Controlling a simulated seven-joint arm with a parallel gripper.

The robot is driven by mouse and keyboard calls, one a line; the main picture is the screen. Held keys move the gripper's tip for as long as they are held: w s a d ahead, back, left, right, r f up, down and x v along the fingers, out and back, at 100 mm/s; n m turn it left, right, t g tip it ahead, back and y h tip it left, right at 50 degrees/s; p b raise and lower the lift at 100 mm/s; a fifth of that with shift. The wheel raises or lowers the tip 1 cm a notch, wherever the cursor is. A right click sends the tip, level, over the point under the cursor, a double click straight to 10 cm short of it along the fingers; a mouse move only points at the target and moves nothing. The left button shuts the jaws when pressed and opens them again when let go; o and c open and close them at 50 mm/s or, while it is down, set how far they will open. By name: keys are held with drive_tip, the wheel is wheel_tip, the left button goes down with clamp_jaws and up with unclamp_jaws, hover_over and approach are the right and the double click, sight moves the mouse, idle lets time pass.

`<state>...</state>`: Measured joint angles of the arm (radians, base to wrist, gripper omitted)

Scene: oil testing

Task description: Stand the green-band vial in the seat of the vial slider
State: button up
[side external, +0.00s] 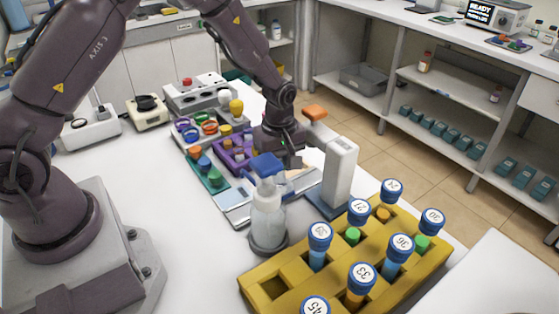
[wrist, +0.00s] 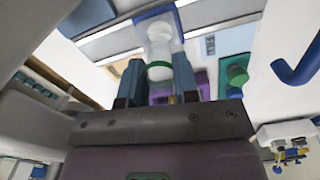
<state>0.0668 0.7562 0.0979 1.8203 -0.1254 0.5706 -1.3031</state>
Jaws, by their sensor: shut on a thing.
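My gripper (wrist: 158,72) is shut on the green-band vial (wrist: 160,50), whose clear body and green ring show between the two blue fingers in the wrist view. A blue block (wrist: 147,14) lies just beyond the vial, against pale metal rails, and looks like part of the vial slider. I cannot tell whether the vial touches it. In the side view my gripper (side external: 284,160) is low over the bench, behind a white bottle (side external: 268,218). The pale slider plate (side external: 237,209) shows left of the bottle. The held vial and the seat are mostly hidden there.
A yellow rack (side external: 262,272) with several blue-capped numbered tubes stands front right. A white post device (side external: 340,172) stands close right of my gripper. Purple (side external: 226,165) and green (side external: 192,172) trays lie to the left.

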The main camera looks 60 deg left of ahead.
drive_tip(key=shift+f, duration=1.25)
idle(0.6)
drive_tip(key=o, duration=1)
drive_tip(key=shift+r, duration=0.1)
